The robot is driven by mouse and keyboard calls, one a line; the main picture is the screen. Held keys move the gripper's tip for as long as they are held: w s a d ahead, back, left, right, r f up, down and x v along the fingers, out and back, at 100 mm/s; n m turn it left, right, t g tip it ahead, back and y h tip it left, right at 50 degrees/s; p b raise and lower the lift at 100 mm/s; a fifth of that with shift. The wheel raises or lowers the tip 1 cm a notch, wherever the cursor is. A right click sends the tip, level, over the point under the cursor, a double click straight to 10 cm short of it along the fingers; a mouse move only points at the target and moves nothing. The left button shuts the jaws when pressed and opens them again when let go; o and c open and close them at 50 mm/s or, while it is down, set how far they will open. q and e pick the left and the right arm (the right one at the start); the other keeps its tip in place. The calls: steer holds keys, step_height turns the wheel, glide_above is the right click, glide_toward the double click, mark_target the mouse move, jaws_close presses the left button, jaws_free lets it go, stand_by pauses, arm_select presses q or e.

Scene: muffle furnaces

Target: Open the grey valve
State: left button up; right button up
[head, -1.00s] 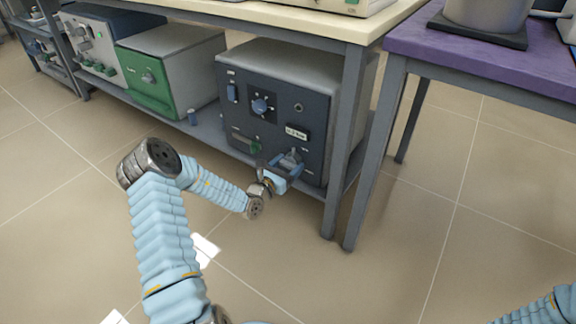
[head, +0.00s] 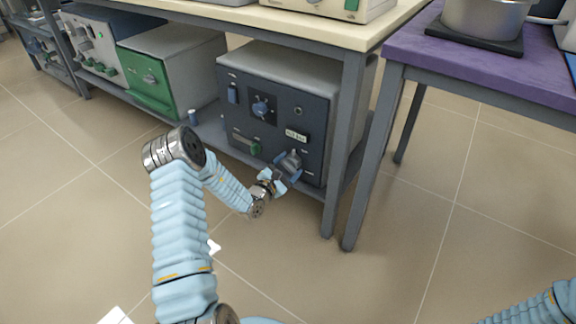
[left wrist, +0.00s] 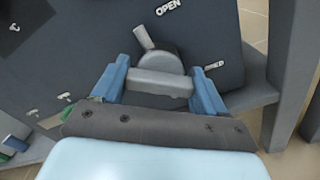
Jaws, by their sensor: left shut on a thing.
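The grey valve (head: 292,160) sits low on the right of the dark blue furnace front (head: 313,112). In the left wrist view the valve (left wrist: 160,82) has a thick grey bar and a small lever pointing up and left, beside the word OPEN (left wrist: 168,7). A second label (left wrist: 214,65), only partly readable, is to the right of it. My left gripper (head: 281,173) is at the valve; in the wrist view its blue fingers (left wrist: 160,70) are shut on the bar, one at each end. My right gripper is out of view.
The furnace stands on a low grey shelf (head: 212,130) under a cream-topped bench (head: 330,30). A grey bench leg (head: 342,150) stands close to the right of the valve. A green-fronted furnace (head: 150,85) is to the left. A purple table (head: 480,65) is at right. The floor in front is open.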

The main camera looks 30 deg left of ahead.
arm_select(q)
steer(key=m+b, duration=0.1)
steer(key=m, duration=0.3)
steer(key=shift+d+f+m, duration=0.1)
steer(key=shift+m, duration=0.2)
steer(key=m+b, duration=0.2)
steer(key=m, duration=0.3)
steer(key=shift+m+b, duration=0.35)
steer(key=shift+m, duration=0.35)
steer(key=o, duration=1.1)
steer(key=shift+c, duration=0.2)
steer(key=shift+s, duration=0.1)
steer(key=s+a+p, duration=0.1)
steer(key=s, duration=1.2)
steer(key=shift+s, duration=0.35)
